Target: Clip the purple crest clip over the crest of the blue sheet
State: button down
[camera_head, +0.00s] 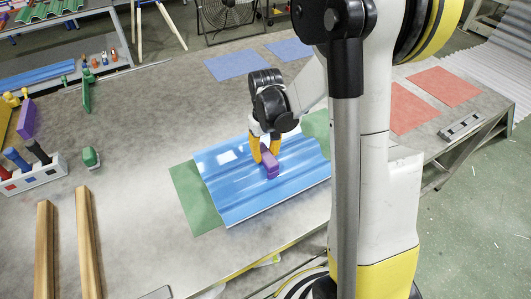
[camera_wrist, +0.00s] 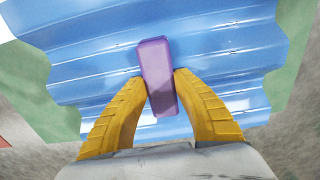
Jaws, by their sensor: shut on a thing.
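The purple crest clip (camera_head: 269,164) is between the yellow fingers of my gripper (camera_head: 265,151) in the head view. In the wrist view the clip (camera_wrist: 157,77) is a long purple block, slightly tilted, with my gripper (camera_wrist: 162,88) shut on it from both sides. The blue sheet (camera_head: 235,200) lies under the clip, on the table; its ridges show in the wrist view (camera_wrist: 90,72). The clip lies across the ridges, at or just above the sheet. I cannot tell whether it sits over a crest, as its underside is hidden.
Green mats (camera_head: 192,200) show at both ends of the sheet. Blue (camera_head: 238,64) and red mats (camera_head: 443,87) lie farther back.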

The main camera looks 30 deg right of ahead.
jog(key=shift+f, duration=0.25)
jog(key=c, duration=1)
grip_release()
jog(key=shift+r, duration=0.15)
notch_tip(320, 180, up, 12)
jog(key=s+a+r+t, duration=0.1)
jog(key=s+a+t, duration=0.1)
jog(key=s+a, duration=0.1)
jog(key=s+a+r+t, duration=0.2)
jog(key=s+a, duration=0.1)
jog(key=s, duration=0.3)
jog(key=s+a+r+t, duration=0.2)
jog(key=s+a+t, duration=0.1)
jog(key=s+a, duration=0.1)
jog(key=shift+s+r, duration=0.15)
jog(key=shift+s, duration=0.35)
